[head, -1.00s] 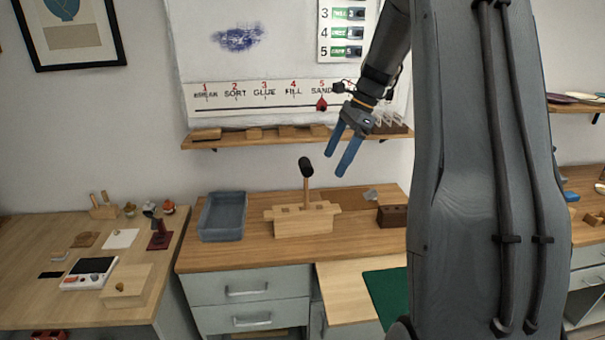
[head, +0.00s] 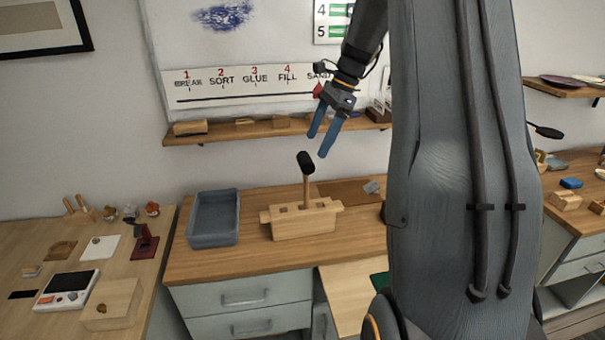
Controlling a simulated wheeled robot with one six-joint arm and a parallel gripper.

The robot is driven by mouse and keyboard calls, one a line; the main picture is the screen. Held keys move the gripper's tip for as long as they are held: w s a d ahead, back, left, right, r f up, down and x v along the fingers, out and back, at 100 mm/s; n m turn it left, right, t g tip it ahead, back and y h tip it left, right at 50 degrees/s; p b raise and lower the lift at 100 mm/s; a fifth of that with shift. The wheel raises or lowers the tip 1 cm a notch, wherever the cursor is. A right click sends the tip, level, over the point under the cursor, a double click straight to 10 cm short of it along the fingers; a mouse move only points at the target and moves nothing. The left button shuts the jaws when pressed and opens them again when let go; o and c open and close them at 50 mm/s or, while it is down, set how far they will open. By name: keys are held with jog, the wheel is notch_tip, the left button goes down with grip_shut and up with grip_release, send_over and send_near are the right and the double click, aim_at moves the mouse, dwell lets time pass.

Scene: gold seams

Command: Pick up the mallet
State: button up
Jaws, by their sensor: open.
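The mallet (head: 306,164) stands upright in a pale wooden block (head: 303,224) on the workbench, with its black head at the top and its wooden handle going down into the block. The lower end of the handle is hidden in the block. My gripper (head: 317,145) has two blue fingers, open and empty. It points down and shows just above and to the right of the mallet's head in the picture. I cannot tell the exact depth between them.
A blue-grey bin (head: 213,218) stands left of the block on the workbench (head: 250,264). A narrow wall shelf (head: 225,134) with small wooden pieces runs behind. A side table (head: 75,249) at left holds several small items. My own arm hides much of the right.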

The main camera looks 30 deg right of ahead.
jog(key=b, duration=0.9)
send_near(304, 183)
notch_tip(304, 183, down, 3)
jog(key=w, duration=0.2)
jog(key=shift+s+p+x, duration=0.15)
jog(key=shift+p+x, duration=0.45)
jog(key=shift+x, duration=0.7)
jog(key=shift+s+p+x, duration=0.2)
jog(key=shift+p+x, duration=0.4)
jog(key=shift+x, duration=0.7)
jog(key=shift+s+p+x, duration=0.15)
jog(key=shift+p+x, duration=0.45)
jog(key=shift+x, duration=0.7)
jog(key=shift+a, duration=0.15)
jog(key=c, duration=1.4)
jog(key=shift+r, duration=0.15)
notch_tip(304, 183, up, 17)
jog(key=b, duration=0.5)
jog(key=shift+r, duration=0.4)
